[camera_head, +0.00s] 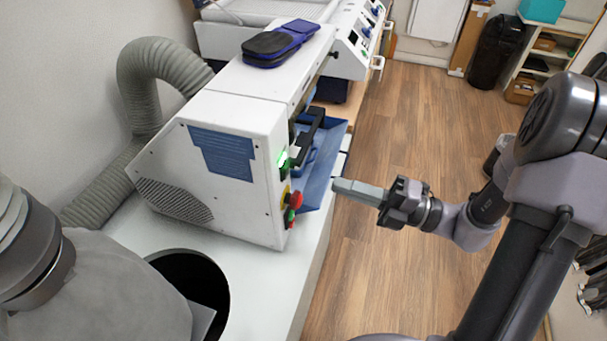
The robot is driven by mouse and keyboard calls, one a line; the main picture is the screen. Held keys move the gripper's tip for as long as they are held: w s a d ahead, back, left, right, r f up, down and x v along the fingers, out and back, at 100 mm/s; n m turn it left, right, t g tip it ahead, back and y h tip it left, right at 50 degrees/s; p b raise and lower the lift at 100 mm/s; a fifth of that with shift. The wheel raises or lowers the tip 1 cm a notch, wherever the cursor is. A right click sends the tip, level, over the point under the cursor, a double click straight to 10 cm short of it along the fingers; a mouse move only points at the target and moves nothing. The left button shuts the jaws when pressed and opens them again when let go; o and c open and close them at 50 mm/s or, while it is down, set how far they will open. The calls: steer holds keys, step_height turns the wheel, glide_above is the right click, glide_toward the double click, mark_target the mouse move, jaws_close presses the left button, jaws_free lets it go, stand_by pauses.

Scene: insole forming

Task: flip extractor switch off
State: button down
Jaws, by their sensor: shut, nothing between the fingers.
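A switch glowing green (283,160) sits on the right-hand face of the white machine (235,120), near its front corner. I take it as the extractor switch; its rocker position is too small to tell. Below it are a red knob (294,199) on a yellow base and a green button (289,215). My gripper (340,186) is to the right of these controls, apart from the machine, with its closed fingers pointing left toward it. Nothing is held in the fingers.
A grey ribbed hose (150,80) runs behind the machine. A blue tray (322,180) sticks out just left of my fingertips. Dark blue insoles (280,43) lie on top. The white bench (265,285) has a round black opening (190,280). Open wooden floor (400,130) lies to the right.

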mark_target(288, 169)
steer(key=b+x, duration=0.1)
steer(key=x, duration=0.7)
steer(key=shift+w+a+r+b, duration=0.1)
steer(key=shift+w+a+b, duration=0.05)
steer(key=shift+a+b, duration=0.2)
